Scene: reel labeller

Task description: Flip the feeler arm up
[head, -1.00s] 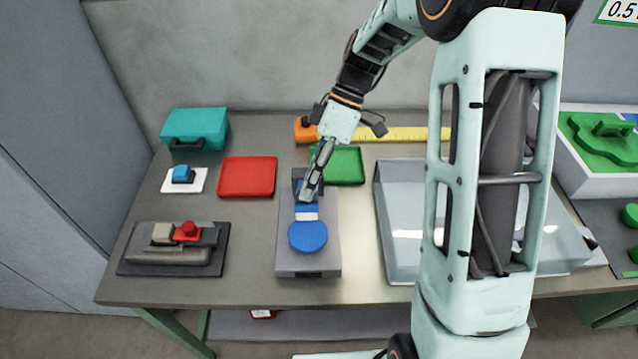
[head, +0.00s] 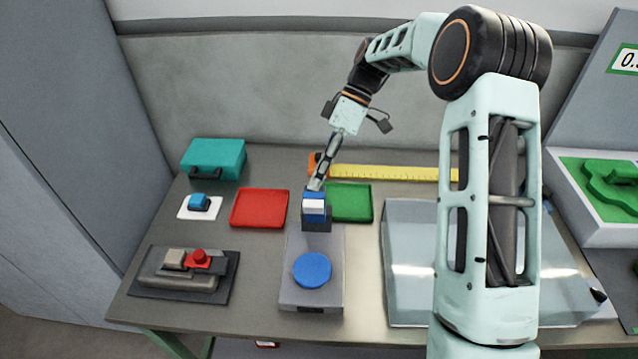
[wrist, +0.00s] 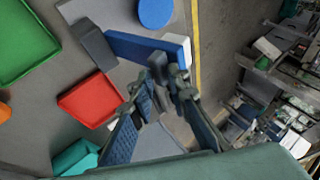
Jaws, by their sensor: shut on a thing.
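The reel labeller has a flat grey base (head: 298,243) with a blue disc (head: 312,270) on its front part. Its feeler arm (head: 314,217), blue with a white block, stands raised at the back of the base. In the wrist view the feeler arm (wrist: 135,46) shows as a blue bar beside a dark bracket (wrist: 97,47). My gripper (head: 315,187) is at the arm's upper end. In the wrist view my gripper (wrist: 166,73) is shut on that end; the exact contact is partly hidden by the fingers.
A red tray (head: 259,208) and green tray (head: 349,203) flank the feeler arm. A yellow ruler (head: 395,173) lies behind. A teal box (head: 214,158), blue-button switch (head: 200,203) and grey device with red knob (head: 190,272) are left.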

